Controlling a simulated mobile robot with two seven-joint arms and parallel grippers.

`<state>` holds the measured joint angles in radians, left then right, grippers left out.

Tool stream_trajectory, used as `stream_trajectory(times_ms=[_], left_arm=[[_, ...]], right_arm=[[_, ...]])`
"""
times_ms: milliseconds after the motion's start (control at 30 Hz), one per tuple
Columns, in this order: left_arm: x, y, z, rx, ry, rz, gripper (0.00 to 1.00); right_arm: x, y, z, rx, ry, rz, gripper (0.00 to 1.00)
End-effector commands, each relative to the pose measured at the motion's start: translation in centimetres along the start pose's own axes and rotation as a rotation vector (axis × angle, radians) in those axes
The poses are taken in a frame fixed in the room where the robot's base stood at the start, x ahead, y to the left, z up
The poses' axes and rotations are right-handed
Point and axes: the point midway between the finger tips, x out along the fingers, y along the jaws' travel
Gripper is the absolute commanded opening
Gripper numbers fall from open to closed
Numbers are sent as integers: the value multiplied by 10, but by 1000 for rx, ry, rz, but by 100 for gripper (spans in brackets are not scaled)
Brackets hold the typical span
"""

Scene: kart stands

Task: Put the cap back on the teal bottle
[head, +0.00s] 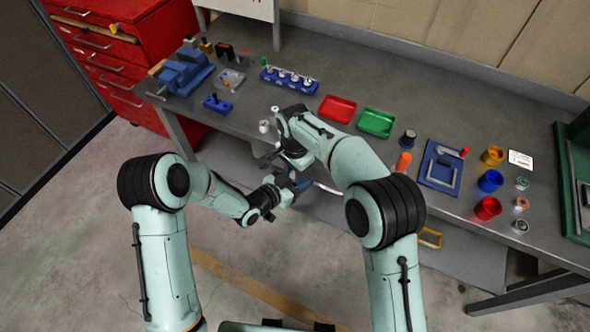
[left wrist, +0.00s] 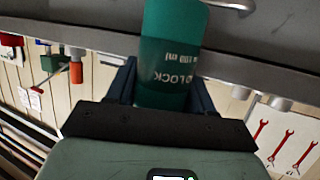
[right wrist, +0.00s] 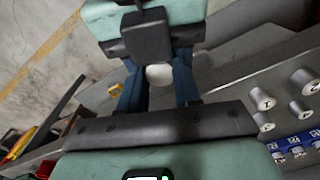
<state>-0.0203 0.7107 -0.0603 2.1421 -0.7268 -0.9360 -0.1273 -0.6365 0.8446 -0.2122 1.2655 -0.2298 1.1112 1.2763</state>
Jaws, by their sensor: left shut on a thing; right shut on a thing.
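The teal bottle (left wrist: 172,55) shows in the left wrist view, with white lettering on its side. My left gripper (left wrist: 160,88) is shut on it, one dark blue finger on each side. In the right wrist view a round white cap (right wrist: 159,75) sits between the fingers of my right gripper (right wrist: 160,88), which is shut on it. My left gripper's body lies just beyond the cap there. In the head view my right gripper (head: 300,180) is close above and beside my left gripper (head: 283,191), in front of the bench edge. The bottle is hidden there, and I cannot tell whether cap and bottle touch.
The grey bench (head: 235,122) runs behind my grippers. On it are a blue rack (head: 289,87), a red tray (head: 337,109), a green tray (head: 376,123) and a blue vise (head: 183,75). A small white-topped item (head: 264,126) stands near the bench edge. Several coloured cups are at right.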

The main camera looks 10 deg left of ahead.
Motion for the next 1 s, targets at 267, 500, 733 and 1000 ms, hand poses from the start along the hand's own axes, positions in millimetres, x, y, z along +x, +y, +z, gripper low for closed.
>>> stream_trajectory(times_ms=[267, 500, 733, 1000], left_arm=[[1, 1, -8, 4, 22, 4, 0], [2, 2, -10, 5, 25, 5, 0], [2, 2, -11, 6, 26, 5, 0], [2, 2, -11, 7, 27, 5, 0]], right_arm=[[6, 2, -2, 1, 1, 8, 5], [8, 3, -2, 2, 2, 10, 41], [9, 3, -3, 2, 2, 13, 41], [9, 4, -3, 3, 2, 14, 41]])
